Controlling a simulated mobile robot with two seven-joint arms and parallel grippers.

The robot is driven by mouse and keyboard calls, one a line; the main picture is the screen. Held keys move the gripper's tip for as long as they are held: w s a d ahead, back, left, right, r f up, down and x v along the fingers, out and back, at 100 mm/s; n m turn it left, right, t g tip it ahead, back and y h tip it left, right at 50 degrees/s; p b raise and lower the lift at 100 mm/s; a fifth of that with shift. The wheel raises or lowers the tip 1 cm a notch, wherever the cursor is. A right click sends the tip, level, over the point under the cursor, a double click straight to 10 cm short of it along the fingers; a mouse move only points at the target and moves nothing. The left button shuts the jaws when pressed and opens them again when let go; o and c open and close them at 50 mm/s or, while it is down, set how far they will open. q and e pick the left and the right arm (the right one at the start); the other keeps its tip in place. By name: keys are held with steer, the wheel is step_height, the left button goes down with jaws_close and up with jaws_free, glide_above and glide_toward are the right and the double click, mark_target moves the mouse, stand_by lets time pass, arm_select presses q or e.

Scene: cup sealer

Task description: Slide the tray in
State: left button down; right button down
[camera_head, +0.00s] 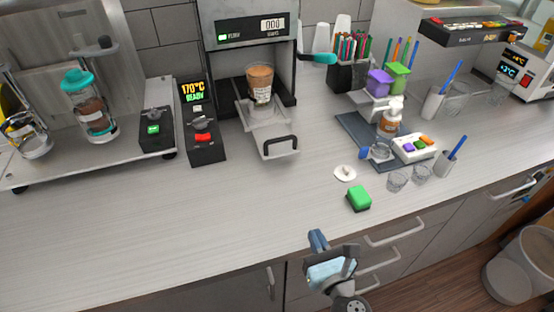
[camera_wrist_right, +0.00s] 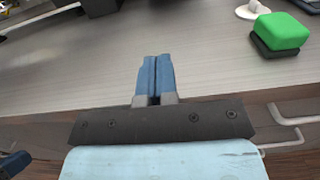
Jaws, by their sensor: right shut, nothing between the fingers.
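The cup sealer (camera_head: 246,32) stands at the back of the counter with a lit display. Its tray (camera_head: 275,130) sticks out toward the front, with a dark handle (camera_head: 280,145) at the near end. A brown-filled cup (camera_head: 260,83) sits upright at the tray's inner part, under the sealer head. My right gripper (camera_head: 317,240) is at the counter's front edge, well in front of the tray and apart from it. In the right wrist view its blue fingertips (camera_wrist_right: 155,75) are together and empty.
A green sponge (camera_head: 359,198) and a white lid-like piece (camera_head: 345,173) lie right of the tray. Clear cups (camera_head: 397,181) and a bottle (camera_head: 390,117) stand further right. A black control box (camera_head: 204,138) is left of the tray. The counter's front left is clear.

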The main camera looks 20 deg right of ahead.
steer(key=w, duration=0.1)
steer(key=p, duration=0.4)
glide_toward(264, 125)
steer(key=s, duration=0.5)
steer(key=shift+s+d+f, duration=0.1)
steer(key=shift+s+f, duration=0.25)
steer(key=w+b, duration=0.1)
steer(key=w, duration=0.4)
steer(key=w+b, duration=0.2)
steer(key=w, duration=0.4)
steer(key=w+b, duration=0.1)
steer(key=w, duration=0.5)
steer(key=shift+w+a+f+b, duration=0.1)
steer(key=shift+a+b, duration=0.2)
steer(key=shift+b, duration=0.05)
steer(key=shift+w+r, duration=0.1)
steer(key=shift+r, duration=0.3)
